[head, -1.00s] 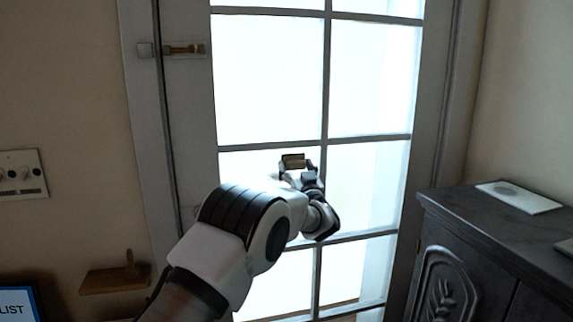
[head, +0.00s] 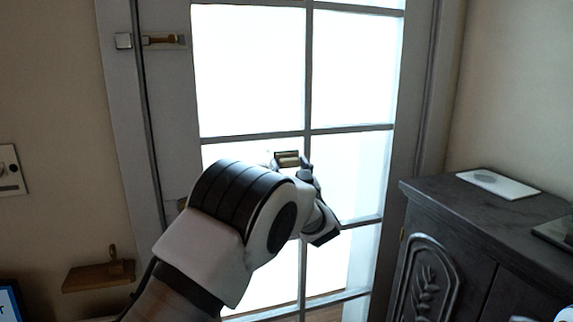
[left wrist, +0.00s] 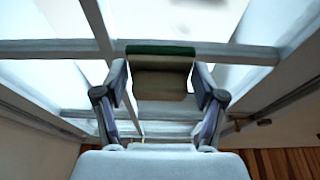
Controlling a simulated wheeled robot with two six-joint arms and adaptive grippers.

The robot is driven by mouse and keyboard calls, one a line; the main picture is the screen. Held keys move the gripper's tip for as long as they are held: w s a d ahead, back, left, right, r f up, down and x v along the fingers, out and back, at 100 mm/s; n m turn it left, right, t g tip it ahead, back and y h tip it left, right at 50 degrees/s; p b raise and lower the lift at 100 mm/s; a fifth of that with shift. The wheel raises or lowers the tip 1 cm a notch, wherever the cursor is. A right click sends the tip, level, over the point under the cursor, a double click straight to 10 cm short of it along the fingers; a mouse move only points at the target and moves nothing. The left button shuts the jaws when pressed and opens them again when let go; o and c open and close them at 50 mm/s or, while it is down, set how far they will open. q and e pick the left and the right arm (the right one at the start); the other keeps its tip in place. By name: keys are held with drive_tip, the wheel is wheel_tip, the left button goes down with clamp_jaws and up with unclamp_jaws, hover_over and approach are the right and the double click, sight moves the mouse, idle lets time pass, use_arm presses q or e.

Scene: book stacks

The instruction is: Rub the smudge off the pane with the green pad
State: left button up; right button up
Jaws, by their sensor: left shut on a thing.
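My left gripper (head: 290,165) is shut on the pad (head: 286,158) in front of the glazed door. In the left wrist view the fingers (left wrist: 160,85) grip the pad's tan block (left wrist: 160,80), with its green face (left wrist: 160,50) at the far edge. The pad is by a glazing bar; I cannot tell whether it touches the glass. The bright door pane (head: 245,155) is behind it.
A dark carved cabinet (head: 450,225) stands at the right, with a white plate (head: 520,190) bearing a grey mark on top. A small wooden shelf (head: 98,276) and a switch plate (head: 10,170) are on the left wall. A door latch (head: 160,40) is above.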

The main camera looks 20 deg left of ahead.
use_arm(q)
drive_tip(key=shift+s+d, duration=1)
drive_tip(key=shift+s, duration=0.25)
drive_tip(key=shift+w+a, duration=0.1)
drive_tip(key=shift+a, duration=0.05)
drive_tip(key=shift+s+f, duration=0.15)
drive_tip(key=shift+s, duration=0.1)
drive_tip(key=s+a+f+b, duration=0.2)
drive_tip(key=s+a+f, duration=0.15)
drive_tip(key=a, duration=0.35)
drive_tip(key=w+a, duration=0.3)
drive_tip(key=w, duration=0.2)
drive_tip(key=shift+a+r+p, duration=0.2)
drive_tip(key=shift+r+p, duration=0.05)
drive_tip(key=shift+p, duration=0.15)
